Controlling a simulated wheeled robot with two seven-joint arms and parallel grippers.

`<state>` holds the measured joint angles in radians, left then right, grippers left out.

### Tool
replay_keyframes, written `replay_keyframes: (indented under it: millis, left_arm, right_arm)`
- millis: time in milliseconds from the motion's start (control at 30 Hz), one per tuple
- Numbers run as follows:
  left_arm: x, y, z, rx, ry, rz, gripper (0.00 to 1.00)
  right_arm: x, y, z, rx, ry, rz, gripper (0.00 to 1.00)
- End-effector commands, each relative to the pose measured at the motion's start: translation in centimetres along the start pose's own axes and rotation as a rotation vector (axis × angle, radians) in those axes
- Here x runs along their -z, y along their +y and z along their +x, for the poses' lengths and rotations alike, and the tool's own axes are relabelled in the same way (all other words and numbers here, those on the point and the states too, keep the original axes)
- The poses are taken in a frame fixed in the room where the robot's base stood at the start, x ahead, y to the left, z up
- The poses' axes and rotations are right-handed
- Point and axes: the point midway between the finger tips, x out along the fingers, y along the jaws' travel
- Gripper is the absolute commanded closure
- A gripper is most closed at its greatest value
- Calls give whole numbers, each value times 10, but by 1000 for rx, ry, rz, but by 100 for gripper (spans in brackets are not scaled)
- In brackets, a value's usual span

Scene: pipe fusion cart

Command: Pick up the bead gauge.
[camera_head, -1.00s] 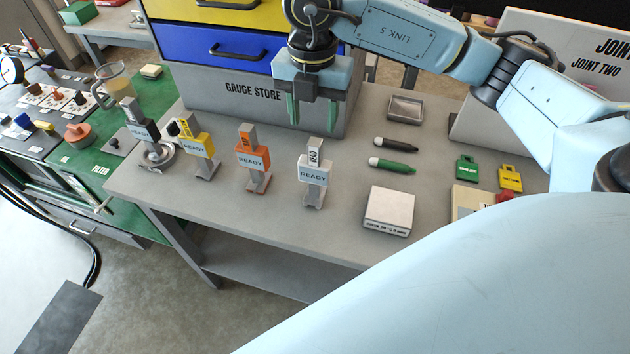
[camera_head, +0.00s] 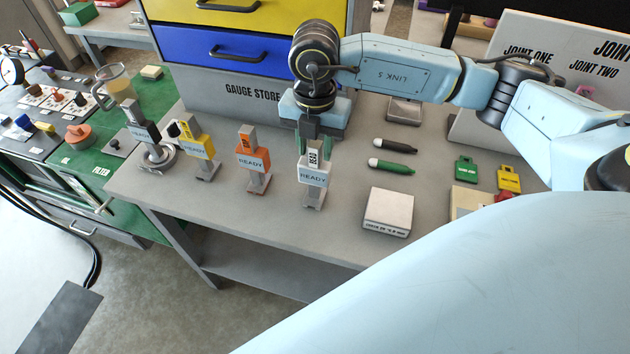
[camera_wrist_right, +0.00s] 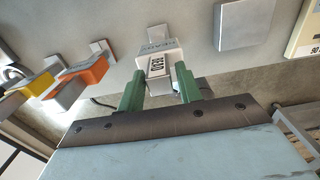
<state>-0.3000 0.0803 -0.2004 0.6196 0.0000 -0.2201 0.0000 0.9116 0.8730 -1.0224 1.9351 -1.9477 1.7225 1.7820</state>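The bead gauge (camera_head: 313,177) is a grey-white upright block with a "BEAD" label on top and a "READY" tag, standing on the grey table. It also shows in the right wrist view (camera_wrist_right: 158,65). My right gripper (camera_head: 314,147) is at the top of the gauge. In the right wrist view its two green fingers (camera_wrist_right: 160,85) stand apart, one on each side of the gauge's labelled top. A gap seems to show beside the fingers, so they look open around it. My left gripper is not in view.
An orange gauge (camera_head: 253,160), a yellow gauge (camera_head: 200,148) and a dark gauge (camera_head: 148,135) stand to the left. A white box (camera_head: 388,212) and a green marker (camera_head: 392,166) lie to the right. The gauge store (camera_head: 230,95) is behind.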

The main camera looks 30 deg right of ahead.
Motion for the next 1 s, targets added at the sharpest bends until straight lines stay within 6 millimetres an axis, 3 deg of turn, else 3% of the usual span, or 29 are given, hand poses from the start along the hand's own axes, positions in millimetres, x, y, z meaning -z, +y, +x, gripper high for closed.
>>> replay_keyframes:
  millis: [33,267,667,767,1000]
  left_arm:
    - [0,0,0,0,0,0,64]
    - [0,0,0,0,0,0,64]
    - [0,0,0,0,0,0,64]
    - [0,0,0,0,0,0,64]
    - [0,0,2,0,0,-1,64]
  right_arm:
    - [0,0,0,0,0,0,72]
    - [0,0,0,0,0,0,100]
    - [0,1,-3,-2,-1,0,100]
    - [0,1,-12,-4,-1,0,100]
    - [0,1,-59,-6,-3,-1,100]
